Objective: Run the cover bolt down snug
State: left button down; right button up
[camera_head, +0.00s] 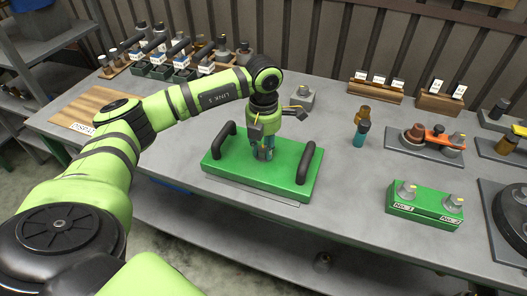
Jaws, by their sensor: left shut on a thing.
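The green cover (230,162) with two black handles lies on the grey table, left of its middle. My left gripper (264,148) points down over the middle of the cover, between the handles. It is shut on a small teal piece (266,154), which stands upright at the cover's top face. The fingers hide much of this piece. The cover bolt cannot be made out; the gripper covers that spot, so how far it is down cannot be told. My right gripper is not in view.
A teal and brown piece (360,134) stands right of the cover. A green block (424,208) with two grey knobs is at the right. A tray with an orange tool (428,136) lies behind it. Labelled wooden racks (376,92) line the back. Table between cover and block is clear.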

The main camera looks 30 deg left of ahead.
aim_at(264, 149)
pick_arm(q)
jog(key=m+b, duration=0.2)
jog(key=m, duration=0.2)
jog(key=shift+f+m, duration=0.15)
jog(key=shift+m, duration=0.15)
jog(key=shift+m+b, duration=0.95)
jog(key=shift+m, duration=0.65)
jog(key=c, duration=1)
grip_release()
jog(key=shift+o, duration=0.2)
notch_tip(264, 149, up, 12)
